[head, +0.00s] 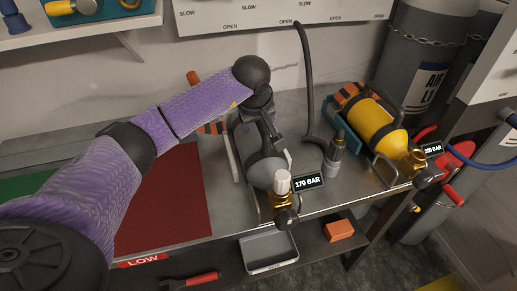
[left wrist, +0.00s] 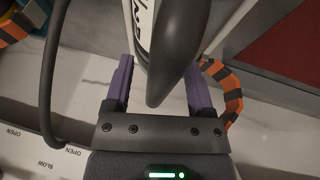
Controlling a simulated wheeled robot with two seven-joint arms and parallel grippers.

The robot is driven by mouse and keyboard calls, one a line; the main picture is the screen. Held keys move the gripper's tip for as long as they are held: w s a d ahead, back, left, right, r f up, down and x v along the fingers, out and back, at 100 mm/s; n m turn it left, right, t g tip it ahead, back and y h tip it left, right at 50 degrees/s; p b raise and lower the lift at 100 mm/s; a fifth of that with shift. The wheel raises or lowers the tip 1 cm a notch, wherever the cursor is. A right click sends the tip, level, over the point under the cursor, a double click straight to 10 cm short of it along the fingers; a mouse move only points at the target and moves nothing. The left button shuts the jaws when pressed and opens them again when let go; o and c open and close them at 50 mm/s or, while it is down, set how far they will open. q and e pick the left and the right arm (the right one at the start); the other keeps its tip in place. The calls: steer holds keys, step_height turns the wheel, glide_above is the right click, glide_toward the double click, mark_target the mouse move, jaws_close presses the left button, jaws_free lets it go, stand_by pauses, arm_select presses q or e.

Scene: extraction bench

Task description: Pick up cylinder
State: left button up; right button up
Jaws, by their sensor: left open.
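A grey cylinder (head: 264,170) with a brass valve and a white knob lies in a rack at the middle of the bench, with a "170 BAR" tag by its valve. A yellow cylinder (head: 369,125) lies in a second rack to the right. My left gripper (head: 266,128) is over the far end of the grey cylinder, partly hidden by my wrist. In the left wrist view my left gripper (left wrist: 158,76) is open, with the grey cylinder's dark rounded body (left wrist: 172,60) between its purple fingers. Contact cannot be told. My right gripper is not in view.
Orange-and-black striped bands (left wrist: 229,96) run beside the racks. A black hose (head: 308,90) hangs down to a fitting (head: 333,155) between the cylinders. Below are a grey tray (head: 268,266) and an orange block (head: 339,230). A red mat (head: 180,205) lies left.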

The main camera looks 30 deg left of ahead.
arm_select(q)
jaws_close()
stand_by(0.3)
stand_by(0.4)
stand_by(0.6)
